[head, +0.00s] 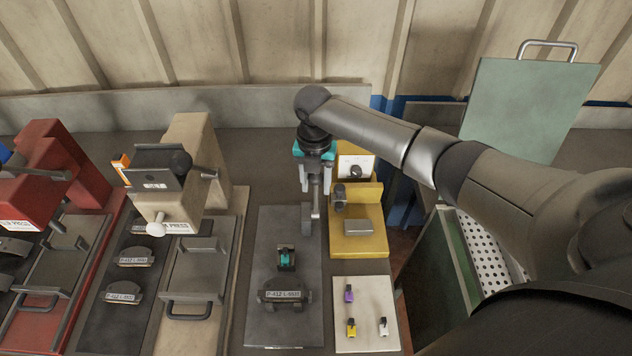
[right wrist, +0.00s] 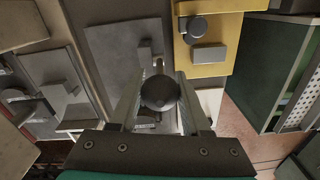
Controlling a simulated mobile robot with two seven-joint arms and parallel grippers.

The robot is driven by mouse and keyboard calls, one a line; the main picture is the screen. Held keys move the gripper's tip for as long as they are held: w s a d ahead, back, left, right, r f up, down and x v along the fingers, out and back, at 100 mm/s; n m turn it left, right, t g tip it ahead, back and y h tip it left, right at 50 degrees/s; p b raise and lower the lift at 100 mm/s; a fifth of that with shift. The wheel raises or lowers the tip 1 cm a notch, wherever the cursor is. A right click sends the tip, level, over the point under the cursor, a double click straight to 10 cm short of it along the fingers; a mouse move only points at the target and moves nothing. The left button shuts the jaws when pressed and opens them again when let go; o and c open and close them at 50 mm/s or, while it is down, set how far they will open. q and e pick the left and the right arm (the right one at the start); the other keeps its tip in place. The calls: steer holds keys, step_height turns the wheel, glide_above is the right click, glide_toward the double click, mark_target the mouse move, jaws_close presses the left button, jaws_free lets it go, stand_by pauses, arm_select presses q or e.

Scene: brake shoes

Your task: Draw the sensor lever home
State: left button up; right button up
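My right gripper (head: 316,186) reaches down from above at the back of a dark grey fixture plate (head: 262,222), left of the yellow station. A grey lever (head: 317,208) stands under its fingers, beside a small grey block. In the right wrist view a dark round knob (right wrist: 160,90) lies between the two fingers of the gripper (right wrist: 160,78), close to both. I cannot tell whether the fingers press on it. A brake shoe (head: 284,293) with a label lies on the plate, with a small teal-topped part (head: 286,258) behind it. My left gripper is out of view.
The yellow station (head: 371,247) stands close right of the lever. A pale board (head: 364,285) holds purple, yellow and white pieces. Tan (head: 188,130) and red (head: 92,182) presses stand left. A green open bin (head: 436,290) is at right, partly behind my arm.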

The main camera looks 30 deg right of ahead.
jaws_close()
stand_by(0.9)
